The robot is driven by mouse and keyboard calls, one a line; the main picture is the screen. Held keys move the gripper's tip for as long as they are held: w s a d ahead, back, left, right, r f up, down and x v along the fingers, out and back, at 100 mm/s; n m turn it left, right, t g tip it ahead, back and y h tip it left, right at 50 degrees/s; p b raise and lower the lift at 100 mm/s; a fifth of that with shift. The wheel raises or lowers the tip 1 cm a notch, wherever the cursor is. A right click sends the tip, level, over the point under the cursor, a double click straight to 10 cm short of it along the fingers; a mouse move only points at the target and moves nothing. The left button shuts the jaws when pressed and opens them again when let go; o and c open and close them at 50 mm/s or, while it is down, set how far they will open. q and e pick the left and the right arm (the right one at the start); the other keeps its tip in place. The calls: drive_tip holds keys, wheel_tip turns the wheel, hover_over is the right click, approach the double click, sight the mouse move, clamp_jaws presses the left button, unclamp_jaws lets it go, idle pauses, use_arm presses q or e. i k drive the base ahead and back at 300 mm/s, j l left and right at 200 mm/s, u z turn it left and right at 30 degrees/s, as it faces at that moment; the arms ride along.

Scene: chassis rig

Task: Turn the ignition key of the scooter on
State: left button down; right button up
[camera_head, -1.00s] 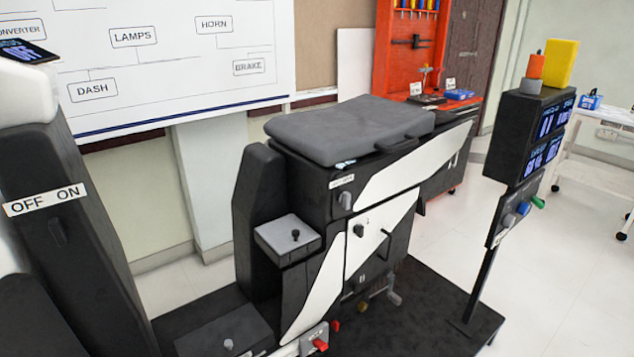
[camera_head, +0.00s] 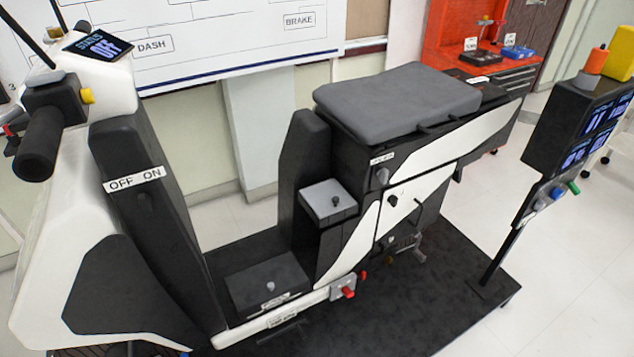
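The scooter's white and black front (camera_head: 60,240) stands at the left of the head view. A white OFF ON label (camera_head: 134,180) is on its black inner panel. A small dark shape just below the label, at the ignition (camera_head: 143,199), is too small to read its turn position. The dash display (camera_head: 98,45) on top appears to read OFF. The handlebar has a black grip (camera_head: 40,143) and a yellow button (camera_head: 87,95). Neither of my grippers is in view.
The seat (camera_head: 395,100) and the black floor platform (camera_head: 400,310) fill the middle. A display post (camera_head: 570,125) with coloured knobs stands at the right. A red tool bench (camera_head: 470,50) and a whiteboard (camera_head: 220,40) are behind. Pale floor is clear at the lower right.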

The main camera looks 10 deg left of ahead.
sight(145, 200)
drive_tip(key=k+u, duration=0.1)
drive_tip(key=u, duration=1.15)
drive_tip(key=k+l, duration=0.05)
